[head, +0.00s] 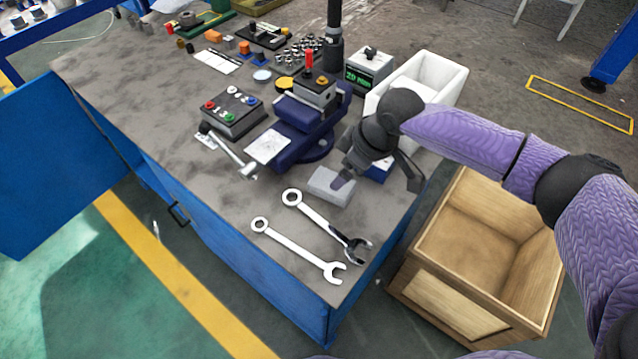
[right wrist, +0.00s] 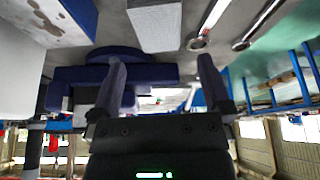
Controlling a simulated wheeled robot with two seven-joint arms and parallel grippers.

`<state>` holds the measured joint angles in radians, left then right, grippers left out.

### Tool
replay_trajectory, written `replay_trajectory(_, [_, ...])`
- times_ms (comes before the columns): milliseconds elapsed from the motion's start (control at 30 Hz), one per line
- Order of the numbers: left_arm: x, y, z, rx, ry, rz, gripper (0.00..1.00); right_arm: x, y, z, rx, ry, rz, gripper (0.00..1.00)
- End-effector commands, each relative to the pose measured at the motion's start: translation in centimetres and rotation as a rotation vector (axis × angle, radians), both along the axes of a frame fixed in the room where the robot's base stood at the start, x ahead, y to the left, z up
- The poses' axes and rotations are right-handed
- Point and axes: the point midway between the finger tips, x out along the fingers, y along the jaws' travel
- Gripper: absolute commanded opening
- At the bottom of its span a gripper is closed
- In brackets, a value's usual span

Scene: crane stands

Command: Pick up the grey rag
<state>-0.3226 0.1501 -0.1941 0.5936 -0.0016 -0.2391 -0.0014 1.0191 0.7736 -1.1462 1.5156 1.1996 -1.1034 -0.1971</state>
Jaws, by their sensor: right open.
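The grey rag (head: 331,187) looks like a small folded light-grey block. It lies on the workbench (head: 225,215) near its right edge, between the vise and the wrenches. My right gripper (head: 377,182) is open above the right side of the bench. In the head view one finger overlaps the rag's upper right edge; whether it touches cannot be told. In the right wrist view the rag (right wrist: 155,27) shows beyond the open fingers (right wrist: 162,75), with nothing between them. My left gripper is not in view.
A dark blue vise (head: 300,130) stands just behind the rag. Two wrenches (head: 297,248) lie in front. A white bin (head: 440,80) stands at the bench's back right. An open wooden crate (head: 450,290) is beside the bench. The bench's left part is mostly clear.

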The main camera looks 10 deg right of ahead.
Motion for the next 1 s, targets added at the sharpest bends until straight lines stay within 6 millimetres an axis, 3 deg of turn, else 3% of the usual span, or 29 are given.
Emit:
replay_trajectory(33, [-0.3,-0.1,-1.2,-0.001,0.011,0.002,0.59,0.2,0.4,-1.7,0.001,0.004,0.002,1.00])
replay_trajectory(300, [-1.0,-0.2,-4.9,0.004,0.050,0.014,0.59,2.0,2.0,-7.1,0.001,0.004,-0.001,1.00])
replay_trajectory(967, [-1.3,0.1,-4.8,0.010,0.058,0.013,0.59,2.3,2.3,-7.6,0.001,0.001,-0.002,1.00])
replay_trajectory(1000, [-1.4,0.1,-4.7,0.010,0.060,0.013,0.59,2.3,2.3,-7.6,0.001,0.000,-0.002,0.96])
